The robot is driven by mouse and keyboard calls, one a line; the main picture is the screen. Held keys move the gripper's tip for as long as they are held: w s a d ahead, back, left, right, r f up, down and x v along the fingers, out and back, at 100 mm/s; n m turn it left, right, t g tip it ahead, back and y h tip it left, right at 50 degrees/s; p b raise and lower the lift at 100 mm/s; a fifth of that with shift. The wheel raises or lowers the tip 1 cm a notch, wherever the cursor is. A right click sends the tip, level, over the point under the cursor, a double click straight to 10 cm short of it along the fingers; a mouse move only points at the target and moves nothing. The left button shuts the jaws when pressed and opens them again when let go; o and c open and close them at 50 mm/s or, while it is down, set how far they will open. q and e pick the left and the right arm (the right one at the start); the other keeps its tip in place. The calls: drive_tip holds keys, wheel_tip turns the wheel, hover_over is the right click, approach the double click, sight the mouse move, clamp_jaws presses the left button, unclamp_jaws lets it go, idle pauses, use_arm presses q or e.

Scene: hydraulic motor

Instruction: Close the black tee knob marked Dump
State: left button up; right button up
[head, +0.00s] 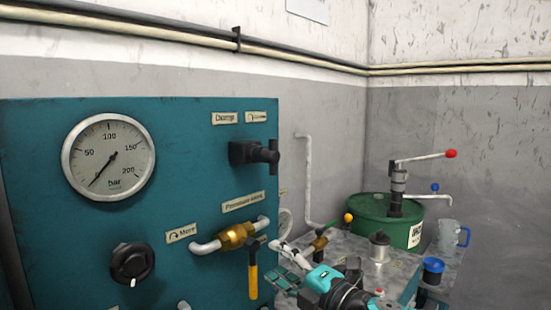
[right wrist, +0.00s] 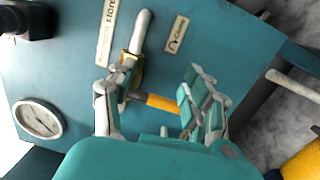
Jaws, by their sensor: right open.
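The black tee knob (head: 255,153) sticks out from the upper right of the teal panel, under a small label (head: 224,118) whose print is blurred. Its crossbar looks roughly upright. In the right wrist view a dark fitting (right wrist: 28,20), probably this knob, is cut off at the top left corner. My right gripper (head: 277,262) is open and empty at the lower right of the panel, below the knob and apart from it. In the right wrist view its spread fingers (right wrist: 152,82) frame a brass valve, with no grip on it visible. My left gripper is not in view.
The panel carries a pressure gauge (head: 108,157), a round black knob (head: 132,264) and a brass valve (head: 237,236) with a yellow lever (head: 253,273). A grey bench (head: 375,262) and green drum (head: 372,218) stand right. Space before the tee knob looks clear.

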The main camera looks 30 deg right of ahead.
drive_tip(key=s+r+n+y, duration=0.3)
drive_tip(key=s+r+n, duration=0.2)
drive_tip(key=r+n, duration=0.6)
drive_tip(key=s+d+r+n+h, duration=0.2)
drive_tip(key=s+d+r+n, duration=0.25)
drive_tip(key=s+r, duration=0.6)
drive_tip(key=p, duration=0.2)
approach(277, 158)
drive_tip(key=shift+g, duration=0.4)
drive_tip(key=p+x, duration=0.2)
drive_tip(key=p, duration=0.4)
drive_tip(key=p+x, duration=0.3)
drive_tip(key=p, duration=0.4)
drive_tip(key=r+p+x, duration=0.1)
drive_tip(key=p+x, duration=0.1)
drive_tip(key=p, duration=0.5)
drive_tip(key=shift+w, duration=0.35)
drive_tip(key=shift+w+r+p, duration=0.15)
drive_tip(key=shift+w+p, duration=0.25)
drive_tip(key=shift+p, duration=0.1)
drive_tip(key=shift+w+a+p, duration=0.3)
drive_tip(key=shift+w+p, duration=0.2)
drive_tip(key=shift+w, duration=0.05)
drive_tip(key=shift+w+a+f, duration=0.15)
drive_tip(key=shift+w+f, duration=0.2)
